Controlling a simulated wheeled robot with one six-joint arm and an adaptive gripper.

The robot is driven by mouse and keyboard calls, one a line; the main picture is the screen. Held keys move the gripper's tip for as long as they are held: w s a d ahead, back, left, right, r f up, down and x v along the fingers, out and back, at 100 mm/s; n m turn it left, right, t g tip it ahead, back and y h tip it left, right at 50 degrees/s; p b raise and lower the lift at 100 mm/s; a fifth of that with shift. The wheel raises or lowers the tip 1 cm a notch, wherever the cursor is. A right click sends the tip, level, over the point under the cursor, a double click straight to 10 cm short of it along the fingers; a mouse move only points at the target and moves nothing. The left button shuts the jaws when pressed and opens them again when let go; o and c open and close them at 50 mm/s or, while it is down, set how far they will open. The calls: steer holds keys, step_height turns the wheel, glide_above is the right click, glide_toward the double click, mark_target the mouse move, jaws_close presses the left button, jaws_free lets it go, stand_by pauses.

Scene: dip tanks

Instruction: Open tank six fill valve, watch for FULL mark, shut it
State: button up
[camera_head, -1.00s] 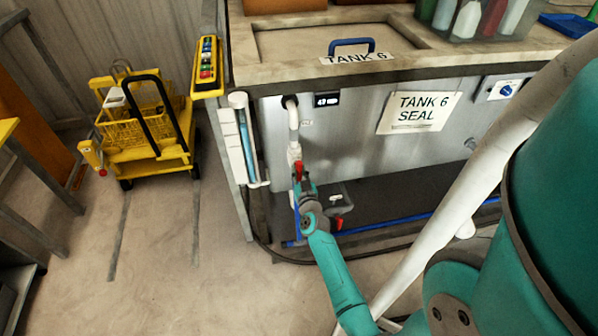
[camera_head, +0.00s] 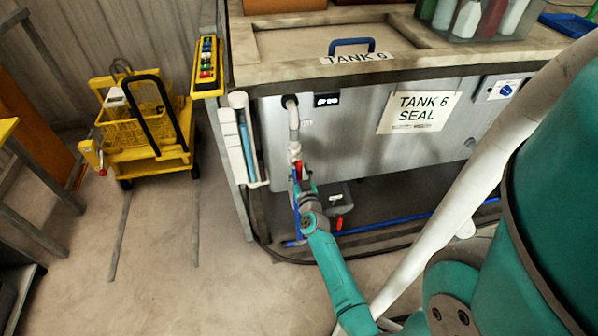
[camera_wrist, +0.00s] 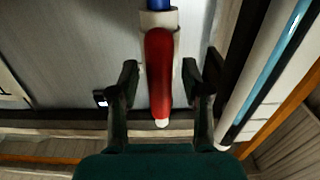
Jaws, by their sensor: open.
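The tank six fill valve has a red lever (camera_wrist: 159,75), which also shows in the head view (camera_head: 299,170) below the white fill pipe (camera_head: 294,122). My gripper (camera_wrist: 160,80) is open, with one dark finger on each side of the lever and a visible gap on both sides. In the head view my gripper (camera_head: 304,186) is at the valve and partly covers it. A sight tube (camera_head: 246,145) with blue liquid stands left of the pipe. It also shows at the right of the wrist view (camera_wrist: 280,70). The FULL mark is too small to make out.
The tank (camera_head: 350,135) carries a "TANK 6 SEAL" sign (camera_head: 418,111) and a small dark display (camera_head: 326,99). A blue pipe (camera_head: 410,218) and a red-handled fitting (camera_head: 339,223) lie low by the valve. A yellow cart (camera_head: 145,130) stands left, with clear floor between.

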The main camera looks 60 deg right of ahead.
steer(key=v, duration=1.2)
stand_by(0.4)
steer(key=s+a+r+n+t+y, duration=0.1)
steer(key=s+a+n+t+y, duration=0.2)
steer(key=a, duration=0.8)
steer(key=s+a+r+n+y, duration=0.1)
steer(key=s+a+n+y, duration=0.15)
steer(key=s+a, duration=0.6)
steer(key=s+a+r+n+y, duration=0.2)
steer(key=s+a+r+y, duration=0.2)
steer(key=a, duration=0.4)
steer(key=s+a+r+n+y, duration=0.2)
steer(key=s+a+r+y, duration=0.2)
steer(key=s+a+r, duration=0.3)
step_height(320, 180, up, 2)
steer(key=shift+a+r, duration=0.1)
steer(key=shift+a, duration=0.3)
steer(key=shift+s, duration=0.1)
stand_by(2.3)
